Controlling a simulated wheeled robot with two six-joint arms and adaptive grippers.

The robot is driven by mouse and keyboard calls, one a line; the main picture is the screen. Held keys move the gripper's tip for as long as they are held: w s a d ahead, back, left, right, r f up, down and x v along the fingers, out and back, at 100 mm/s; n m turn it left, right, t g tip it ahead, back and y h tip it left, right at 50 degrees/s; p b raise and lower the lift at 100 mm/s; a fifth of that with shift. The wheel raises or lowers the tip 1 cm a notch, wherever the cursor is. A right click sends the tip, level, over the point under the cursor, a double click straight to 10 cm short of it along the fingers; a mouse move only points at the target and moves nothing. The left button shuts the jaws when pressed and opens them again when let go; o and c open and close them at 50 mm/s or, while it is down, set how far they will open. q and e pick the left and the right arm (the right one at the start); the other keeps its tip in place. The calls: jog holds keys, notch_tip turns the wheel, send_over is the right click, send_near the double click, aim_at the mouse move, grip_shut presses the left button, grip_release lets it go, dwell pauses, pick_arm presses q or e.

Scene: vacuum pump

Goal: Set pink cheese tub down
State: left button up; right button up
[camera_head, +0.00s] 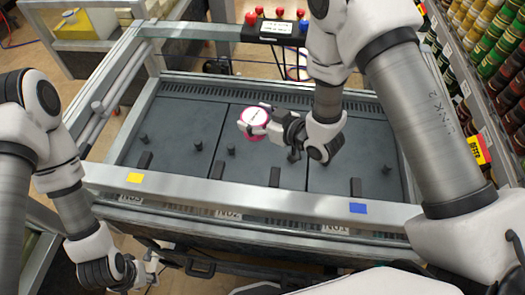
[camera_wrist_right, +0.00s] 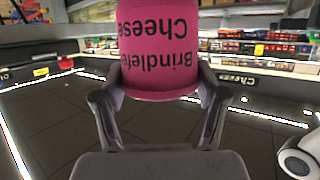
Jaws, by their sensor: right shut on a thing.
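The pink cheese tub (camera_head: 258,116) has a pale round top and is above the dark grey bed (camera_head: 180,118) in the head view. My right gripper (camera_head: 262,126) is shut on the tub. In the right wrist view the tub (camera_wrist_right: 158,50) sits between the two fingers of the right gripper (camera_wrist_right: 158,92), with its lettering upside down in the picture. Its gap to the bed cannot be told. My left gripper (camera_head: 143,272) hangs low at the lower left, outside the bed's front rail; its finger opening is unclear.
The bed has a metal frame with a front rail (camera_head: 260,198) and several small dark pegs and blocks standing on its panels. A control box with red knobs (camera_head: 275,28) is at the back. Shelves of jars (camera_head: 490,50) stand at the right. The left panel has free room.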

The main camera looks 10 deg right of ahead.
jog(key=b, duration=1.6)
send_over(257, 179)
notch_tip(257, 179, down, 18)
jog(key=r, duration=0.1)
notch_tip(257, 179, down, 10)
jog(key=shift+f+p, duration=0.25)
jog(key=shift+p, duration=0.05)
jog(key=shift+s+f, duration=0.1)
jog(key=shift+f, duration=0.1)
jog(key=o, duration=1.5)
jog(key=shift+r, duration=0.2)
